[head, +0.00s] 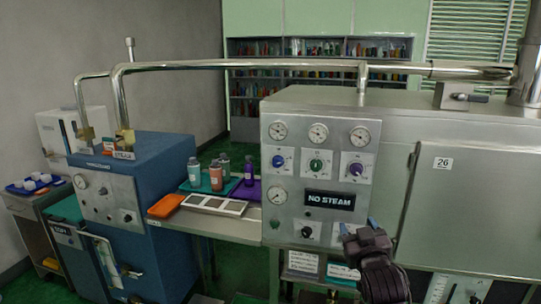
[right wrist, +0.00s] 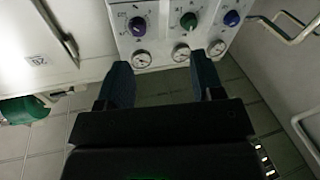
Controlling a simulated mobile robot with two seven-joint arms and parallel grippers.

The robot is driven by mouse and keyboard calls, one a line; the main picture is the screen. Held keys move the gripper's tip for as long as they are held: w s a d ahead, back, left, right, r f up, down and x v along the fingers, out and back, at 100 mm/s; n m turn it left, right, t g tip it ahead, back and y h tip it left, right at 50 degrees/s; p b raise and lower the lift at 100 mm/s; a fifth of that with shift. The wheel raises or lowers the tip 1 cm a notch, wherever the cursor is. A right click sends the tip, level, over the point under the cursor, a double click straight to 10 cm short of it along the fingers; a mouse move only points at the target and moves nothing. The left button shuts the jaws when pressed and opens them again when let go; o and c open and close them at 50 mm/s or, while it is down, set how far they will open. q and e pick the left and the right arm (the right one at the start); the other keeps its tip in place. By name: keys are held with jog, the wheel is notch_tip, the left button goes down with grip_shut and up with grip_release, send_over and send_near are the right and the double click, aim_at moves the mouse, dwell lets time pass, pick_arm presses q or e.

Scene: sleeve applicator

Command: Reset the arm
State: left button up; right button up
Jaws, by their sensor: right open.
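That view shows the panel upside down, with dials and gauges beyond the fingertips. My left gripper is in neither view.
The control panel (head: 322,165) carries gauges, knobs and a "NO STEAM" sign. A shelf (head: 205,221) on the left holds several bottles (head: 216,175), coloured trays and an orange item (head: 167,206). A blue machine (head: 145,190) stands farther left. A metal pipe (head: 250,64) crosses above.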

jog(key=s+d+f+g, duration=0.3)
jog(key=s+f, duration=1.2)
jog(key=s, duration=0.1)
jog(key=s+d+f+m+g, duration=0.1)
jog(key=s+d+f+g, duration=0.2)
jog(key=s+f, duration=1.2)
jog(key=shift+s+d+g, duration=0.4)
jog(key=shift+s+g, duration=0.2)
